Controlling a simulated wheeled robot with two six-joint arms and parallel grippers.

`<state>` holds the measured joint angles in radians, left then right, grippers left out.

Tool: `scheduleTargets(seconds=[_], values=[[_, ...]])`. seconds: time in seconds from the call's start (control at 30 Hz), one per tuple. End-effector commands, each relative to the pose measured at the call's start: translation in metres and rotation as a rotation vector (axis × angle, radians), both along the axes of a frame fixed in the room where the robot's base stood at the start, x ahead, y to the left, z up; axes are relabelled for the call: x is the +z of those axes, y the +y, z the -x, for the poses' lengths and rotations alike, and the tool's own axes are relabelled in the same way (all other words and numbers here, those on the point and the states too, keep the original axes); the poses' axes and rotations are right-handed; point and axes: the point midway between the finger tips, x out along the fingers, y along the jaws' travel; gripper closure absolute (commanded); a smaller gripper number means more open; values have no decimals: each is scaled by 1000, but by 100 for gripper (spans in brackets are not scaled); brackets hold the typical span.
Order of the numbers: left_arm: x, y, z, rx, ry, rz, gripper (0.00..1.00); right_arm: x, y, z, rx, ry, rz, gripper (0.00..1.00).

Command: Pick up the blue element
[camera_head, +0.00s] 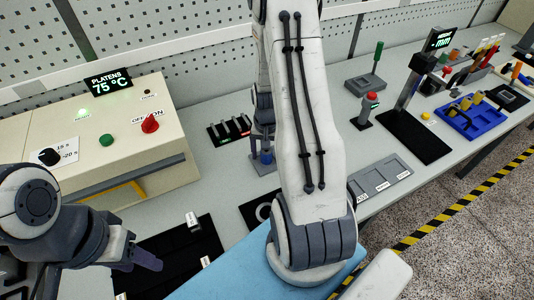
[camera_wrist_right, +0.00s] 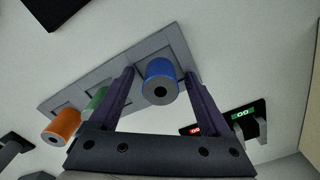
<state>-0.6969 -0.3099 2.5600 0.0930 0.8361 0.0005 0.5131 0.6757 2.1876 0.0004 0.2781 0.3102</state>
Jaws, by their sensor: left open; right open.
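The blue element (camera_wrist_right: 160,80) is a blue cylinder with a dark centre hole, on a grey holder plate (camera_wrist_right: 65,97) in the right wrist view. My right gripper (camera_wrist_right: 159,92) is open, its fingers on either side of the blue element; whether they touch it I cannot tell. In the head view the blue element (camera_head: 266,158) shows just below my right gripper (camera_head: 263,138). My left gripper (camera_head: 145,258) is open at lower left, over a black mat, far from the blue element.
A green cylinder (camera_wrist_right: 97,98) and an orange cylinder (camera_wrist_right: 62,124) share the holder plate. My right arm hides part of the table in the head view.

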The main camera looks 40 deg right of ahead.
Motion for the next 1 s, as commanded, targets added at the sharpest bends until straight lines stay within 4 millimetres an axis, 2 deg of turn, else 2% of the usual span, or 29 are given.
scheduleTargets(seconds=[0.17, 0.2, 0.27, 0.3, 0.4, 0.77, 0.87, 1.0], values=[[0, 0, 0, 0, 0, 0, 50, 0, 0, 0, 0, -1, 1, 19], [0, 0, 0, 0, 0, 0, 50, 0, 0, 0, 0, -1, 1, 26], [0, 0, 0, 0, 0, 0, 50, 0, 0, 0, 0, 0, 0, 49], [0, 0, 0, 0, 0, 0, 50, 0, 0, 0, 0, 0, 0, 64], [0, 0, 0, 0, 0, 0, 50, 0, 0, 0, 0, 0, 0, 100], [-1, 0, 0, 0, 0, 0, 50, 3, 0, 0, 0, -1, 1, 100], [-3, 0, 0, 0, 0, 0, 50, 10, 0, -1, 0, -3, 2, 100], [-8, 0, 0, 0, 0, 0, 50, 29, -1, -2, 0, -6, 4, 100]])
